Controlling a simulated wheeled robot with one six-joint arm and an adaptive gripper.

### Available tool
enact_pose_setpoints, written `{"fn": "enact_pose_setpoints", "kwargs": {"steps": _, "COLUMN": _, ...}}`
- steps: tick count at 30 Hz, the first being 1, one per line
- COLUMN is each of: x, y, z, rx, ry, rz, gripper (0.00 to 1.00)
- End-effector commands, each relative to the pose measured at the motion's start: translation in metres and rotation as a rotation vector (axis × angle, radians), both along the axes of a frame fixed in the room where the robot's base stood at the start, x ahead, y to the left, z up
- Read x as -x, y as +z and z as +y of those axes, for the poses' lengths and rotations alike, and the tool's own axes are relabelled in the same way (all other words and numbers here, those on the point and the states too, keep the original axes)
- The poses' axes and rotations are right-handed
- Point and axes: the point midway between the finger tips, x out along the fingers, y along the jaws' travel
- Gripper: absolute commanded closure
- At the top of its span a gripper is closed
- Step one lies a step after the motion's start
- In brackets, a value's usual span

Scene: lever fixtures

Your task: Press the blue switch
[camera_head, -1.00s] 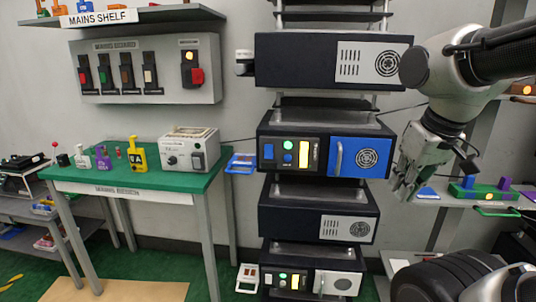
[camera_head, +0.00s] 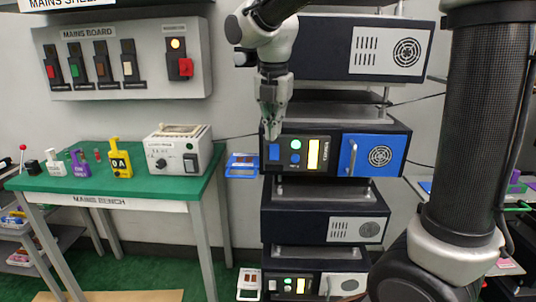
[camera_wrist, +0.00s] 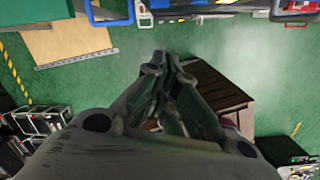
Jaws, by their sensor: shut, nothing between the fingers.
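The blue switch (camera_head: 273,152) is a small blue rectangle at the left end of the dark control panel on the blue-doored rack unit. My gripper (camera_head: 269,137) is shut and empty, with its fingertips pointing down at the upper edge of the blue switch in the head view. I cannot tell whether they touch it. The wrist view shows the closed fingers (camera_wrist: 161,58) over green floor; the switch cannot be made out there.
The blue door (camera_head: 362,156) has an upright handle. A green-topped bench (camera_head: 110,182) stands left, below a board of several switches (camera_head: 120,60).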

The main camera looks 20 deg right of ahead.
Motion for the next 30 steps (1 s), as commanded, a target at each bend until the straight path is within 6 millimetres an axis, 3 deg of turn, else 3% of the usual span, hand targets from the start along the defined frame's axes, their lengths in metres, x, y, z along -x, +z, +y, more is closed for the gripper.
{"fn": "enact_pose_setpoints", "kwargs": {"steps": 3, "x": 0.001, "y": 0.0, "z": -0.001, "rx": 0.026, "ry": 0.179, "rz": 0.01, "gripper": 1.0}}
{"fn": "enact_pose_setpoints", "kwargs": {"steps": 7, "x": 0.001, "y": 0.0, "z": -0.002, "rx": 0.041, "ry": 0.295, "rz": 0.017, "gripper": 1.0}}
{"fn": "enact_pose_setpoints", "kwargs": {"steps": 20, "x": 0.002, "y": -0.001, "z": -0.002, "rx": 0.046, "ry": 0.331, "rz": 0.018, "gripper": 1.0}}
{"fn": "enact_pose_setpoints", "kwargs": {"steps": 26, "x": 0.0, "y": -0.021, "z": -0.003, "rx": 0.047, "ry": 0.33, "rz": 0.023, "gripper": 1.0}}
{"fn": "enact_pose_setpoints", "kwargs": {"steps": 30, "x": -0.003, "y": -0.049, "z": -0.004, "rx": 0.046, "ry": 0.33, "rz": 0.024, "gripper": 1.0}}
